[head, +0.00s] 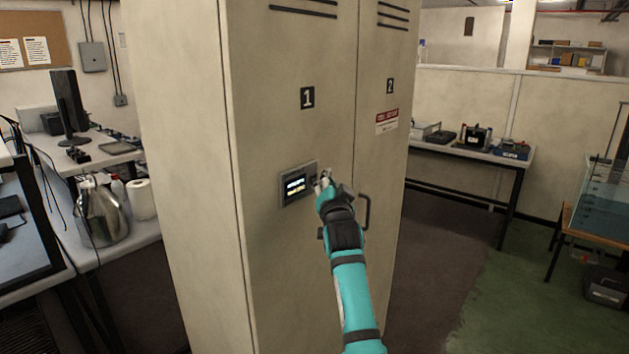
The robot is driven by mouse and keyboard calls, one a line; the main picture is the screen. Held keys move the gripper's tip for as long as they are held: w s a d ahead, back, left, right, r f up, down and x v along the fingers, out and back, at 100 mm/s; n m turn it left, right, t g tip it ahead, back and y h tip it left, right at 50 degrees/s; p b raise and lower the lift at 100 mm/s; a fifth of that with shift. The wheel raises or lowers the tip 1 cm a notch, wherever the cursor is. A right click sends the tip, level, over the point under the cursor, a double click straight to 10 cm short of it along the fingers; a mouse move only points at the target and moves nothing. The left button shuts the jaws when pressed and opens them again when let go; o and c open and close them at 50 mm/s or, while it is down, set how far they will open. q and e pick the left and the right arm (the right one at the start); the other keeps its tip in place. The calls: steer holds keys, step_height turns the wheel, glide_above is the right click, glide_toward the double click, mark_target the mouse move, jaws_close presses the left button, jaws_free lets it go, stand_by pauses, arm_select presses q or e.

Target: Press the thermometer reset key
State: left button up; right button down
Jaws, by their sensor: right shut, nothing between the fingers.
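A small grey-framed thermometer panel (297,184) with a lit display sits on the front of the cabinet door marked 1. My right gripper (323,179) is shut and empty. Its fingertips are at the right edge of the panel, over or very close to it; I cannot tell whether they touch it. The reset key cannot be made out; the gripper covers part of the panel's right side. My left gripper is not in view.
The tall beige cabinet (290,134) has a second door marked 2 and a dark handle (364,212) just right of my gripper. A cluttered desk stands left. A bench (473,152) stands back right. Open floor (480,270) lies right.

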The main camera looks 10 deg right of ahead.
steer(key=shift+w+a, duration=0.25)
steer(key=shift+w+a+b, duration=0.2)
steer(key=shift+w+b, duration=0.1)
steer(key=shift+b, duration=0.05)
stand_by(0.6)
stand_by(0.4)
steer(key=shift+s+d+p, duration=0.5)
steer(key=shift+s+p, duration=0.15)
steer(key=shift+p, duration=0.05)
steer(key=s+d+p, duration=0.1)
steer(key=s, duration=0.1)
steer(key=s+d+p, duration=0.2)
